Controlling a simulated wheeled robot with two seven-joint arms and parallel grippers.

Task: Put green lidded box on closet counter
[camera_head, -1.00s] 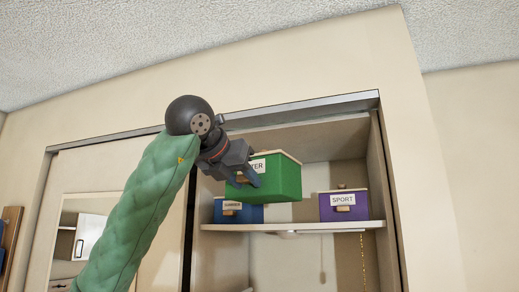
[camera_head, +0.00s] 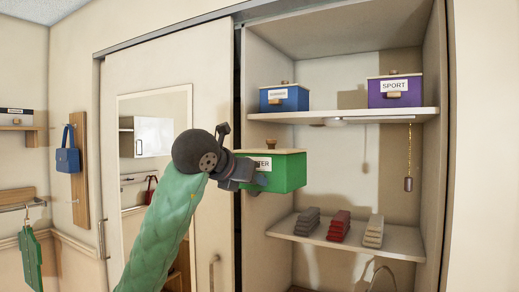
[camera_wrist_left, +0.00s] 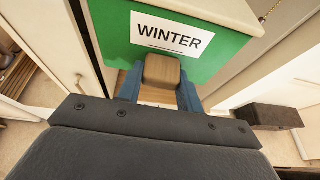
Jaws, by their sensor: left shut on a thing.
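The green lidded box (camera_head: 287,172) has a light wooden lid and a WINTER label, which reads clearly in the left wrist view (camera_wrist_left: 205,62). My left gripper (camera_head: 258,180) is shut on the wooden knob (camera_wrist_left: 162,72) on its front and holds it in the air at the closet opening. The box is below the upper shelf (camera_head: 330,116) and above the level of the lower shelf (camera_head: 400,240). Which surface is the closet counter is not clear; the closet's bottom is barely in view. My right gripper is out of view.
A blue box (camera_head: 290,100) and a purple SPORT box (camera_head: 400,93) stand on the upper shelf. Grey, red and beige folded stacks (camera_head: 338,227) lie on the lower shelf. A chain pull (camera_head: 408,183) hangs at the right. A mirrored sliding door (camera_head: 145,100) is left.

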